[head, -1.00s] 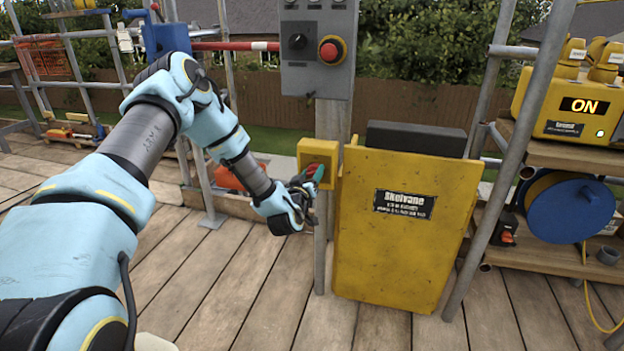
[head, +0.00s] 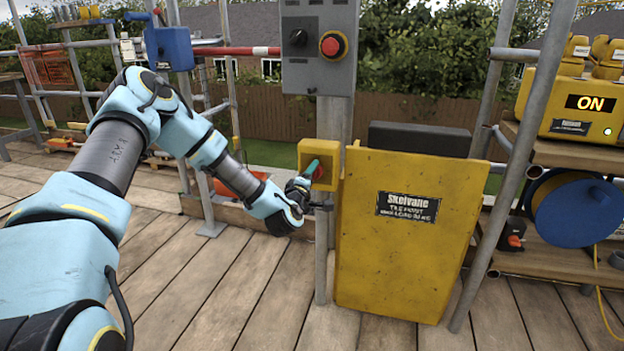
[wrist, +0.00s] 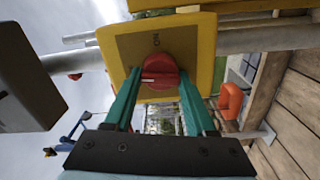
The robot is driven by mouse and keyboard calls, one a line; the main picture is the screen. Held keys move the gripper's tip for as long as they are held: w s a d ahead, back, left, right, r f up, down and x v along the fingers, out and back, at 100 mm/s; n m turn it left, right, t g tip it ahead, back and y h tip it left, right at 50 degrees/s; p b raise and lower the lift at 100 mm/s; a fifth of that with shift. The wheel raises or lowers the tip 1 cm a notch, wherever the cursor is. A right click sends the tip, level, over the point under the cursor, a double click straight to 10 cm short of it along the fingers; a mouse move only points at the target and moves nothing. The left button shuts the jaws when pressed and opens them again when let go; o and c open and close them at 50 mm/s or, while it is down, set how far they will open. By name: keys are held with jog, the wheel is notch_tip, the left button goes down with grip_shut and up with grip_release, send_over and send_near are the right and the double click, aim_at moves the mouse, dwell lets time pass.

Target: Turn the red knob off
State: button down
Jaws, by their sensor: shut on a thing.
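The red knob (wrist: 162,72) is on the face of a yellow switch box (wrist: 204,58). In the wrist view, the teal fingers of my gripper (wrist: 162,78) are on either side of the knob and shut on it. The knob's white mark points left in that view, and a dark "ON" label stands above the knob on the plate. In the head view, my gripper (head: 311,170) is at the front of the yellow box (head: 331,149), and its fingers partly hide the knob (head: 319,173).
A large yellow panel (head: 400,265) stands close to the right of the box. Above is a grey control box (head: 318,75) with a black dial and a red button (head: 331,46). A yellow unit (head: 577,100) at right displays "ON". Scaffold poles stand nearby.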

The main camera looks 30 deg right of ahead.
jog(key=shift+f+n+b, duration=0.1)
jog(key=shift+n+b, duration=0.3)
jog(key=shift+n, duration=0.7)
jog(key=c, duration=1.6)
grip_release()
jog(key=shift+c, duration=1.1)
grip_release()
jog(key=v, duration=1)
jog(key=shift+s+a, duration=0.3)
